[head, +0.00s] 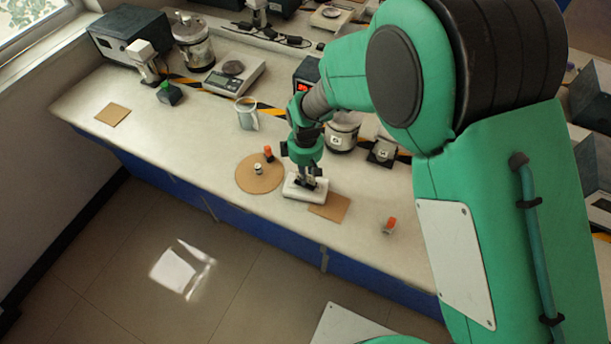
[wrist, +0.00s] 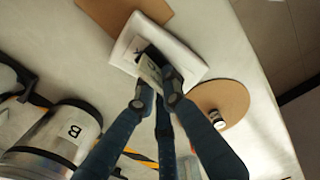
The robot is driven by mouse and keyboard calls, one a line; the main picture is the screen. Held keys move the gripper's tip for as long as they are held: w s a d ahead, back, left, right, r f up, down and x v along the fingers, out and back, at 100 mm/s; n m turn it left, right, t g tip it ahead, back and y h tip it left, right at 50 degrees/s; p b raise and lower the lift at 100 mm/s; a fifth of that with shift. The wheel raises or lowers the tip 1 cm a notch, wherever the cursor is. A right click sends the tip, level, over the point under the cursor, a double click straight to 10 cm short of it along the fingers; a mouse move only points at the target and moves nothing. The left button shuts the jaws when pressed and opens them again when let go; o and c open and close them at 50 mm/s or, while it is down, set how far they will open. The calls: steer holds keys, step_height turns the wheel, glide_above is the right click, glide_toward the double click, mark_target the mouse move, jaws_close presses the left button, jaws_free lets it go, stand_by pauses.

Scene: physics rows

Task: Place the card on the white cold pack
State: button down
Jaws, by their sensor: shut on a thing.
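The white cold pack (head: 294,190) lies on the bench near its front edge, with my gripper (head: 309,181) right over it. In the wrist view the cold pack (wrist: 188,66) shows as a white padded rectangle behind the fingers. My gripper (wrist: 160,88) is shut on a small pale card (wrist: 151,72) with dark marking. The card is held tilted over the pack; I cannot tell whether its lower edge touches the pack. The fingers hide part of the card and of the pack's middle.
A brown square mat (head: 331,207) adjoins the pack on the right, a round cork mat (head: 248,183) with a small vial on the left. An orange-capped vial (head: 390,226) stands farther right.

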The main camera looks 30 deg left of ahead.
steer(key=shift+f, duration=0.45)
steer(key=c, duration=1.8)
jaws_free()
steer(key=shift+c, duration=0.2)
steer(key=shift+r, duration=0.1)
step_height(320, 180, up, 13)
steer(key=p, duration=0.2)
